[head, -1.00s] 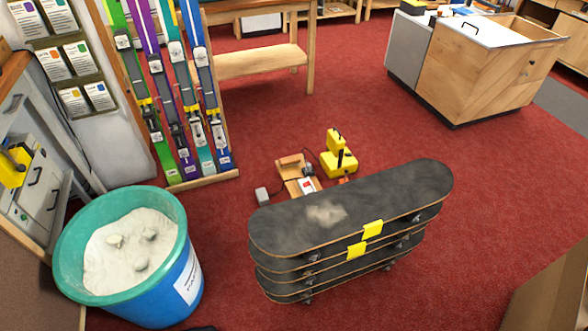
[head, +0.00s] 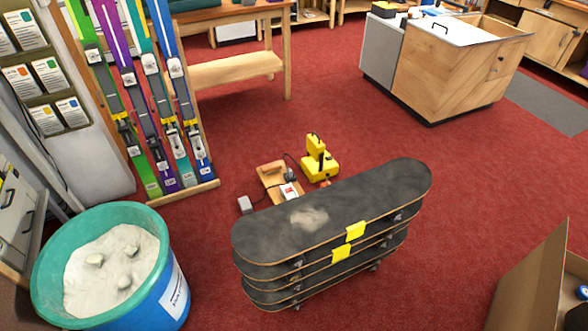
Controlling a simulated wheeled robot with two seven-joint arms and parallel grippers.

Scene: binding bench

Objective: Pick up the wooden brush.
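I cannot make out a wooden brush in the head view. A small wooden piece (head: 272,181) lies on the red floor behind the skateboards, with a dark cable and a red-and-white item by it; I cannot tell exactly what it is. Neither of my grippers shows in the view.
A stack of skateboards (head: 375,205) stands mid-floor, a yellow device (head: 319,166) behind it. A blue bucket (head: 172,306) of white powder is at the left, before a ski rack (head: 185,193). The carpet (head: 470,180) between is clear.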

